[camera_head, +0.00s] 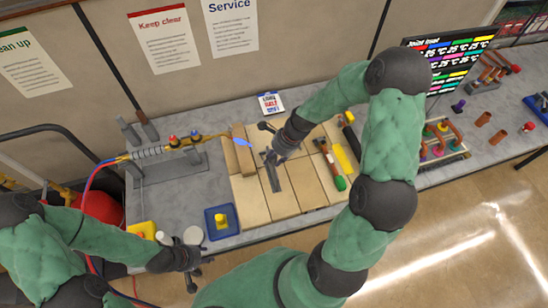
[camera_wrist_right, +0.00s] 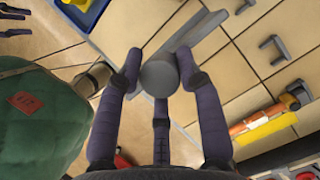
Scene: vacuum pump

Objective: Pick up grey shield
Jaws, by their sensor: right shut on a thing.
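The grey shield shows in the right wrist view as a round grey end (camera_wrist_right: 160,78) with a flat grey bar running up and right behind it. My right gripper (camera_wrist_right: 158,75) has its dark fingers closed around the round end. In the head view the right gripper (camera_head: 272,155) is over the wooden boards, and the shield's grey strip (camera_head: 273,180) extends below it. I cannot tell whether the shield touches the boards. My left gripper (camera_head: 193,262) is empty at the table's front left edge, its fingers apart.
A blue tray (camera_head: 209,234) with a yellow part stands left of the boards. A yellow-handled tool (camera_head: 342,158) and a green-and-red one (camera_head: 333,172) lie to the right. A grey fixture (camera_head: 165,170) with hoses is at the left. A rack (camera_head: 440,158) with coloured parts is farther right.

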